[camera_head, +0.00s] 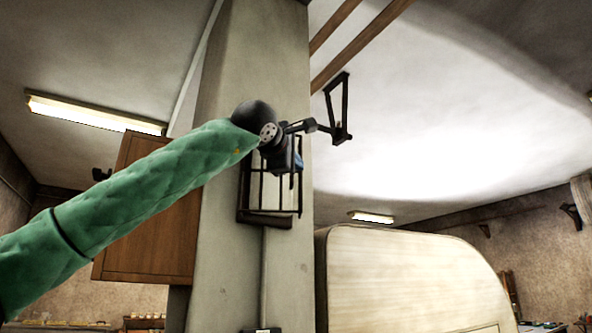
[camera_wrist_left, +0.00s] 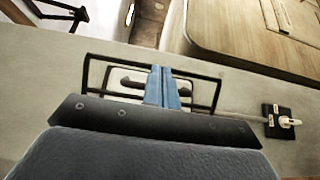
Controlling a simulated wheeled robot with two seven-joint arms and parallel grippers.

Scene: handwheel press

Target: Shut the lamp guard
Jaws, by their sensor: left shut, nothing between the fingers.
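The lamp guard (camera_head: 270,209) is a dark barred cage on the front of the grey pillar. In the wrist view its bars (camera_wrist_left: 205,78) frame a pale panel with dark curved pieces. My left gripper (camera_head: 297,160) is in front of the cage's upper part in the head view, hiding some of it. In the wrist view its blue fingers (camera_wrist_left: 162,85) are together, with nothing between them, and overlap the cage; I cannot tell whether they touch it. I cannot tell how far open the guard is. My right gripper is not in view.
A dark angular frame (camera_head: 339,108) juts out up and right of the cage; its attachment is unclear. A wooden cabinet (camera_head: 150,225) is left of the pillar, and a large pale rounded panel (camera_head: 410,280) is at lower right. A socket (camera_wrist_left: 281,122) is on the pillar.

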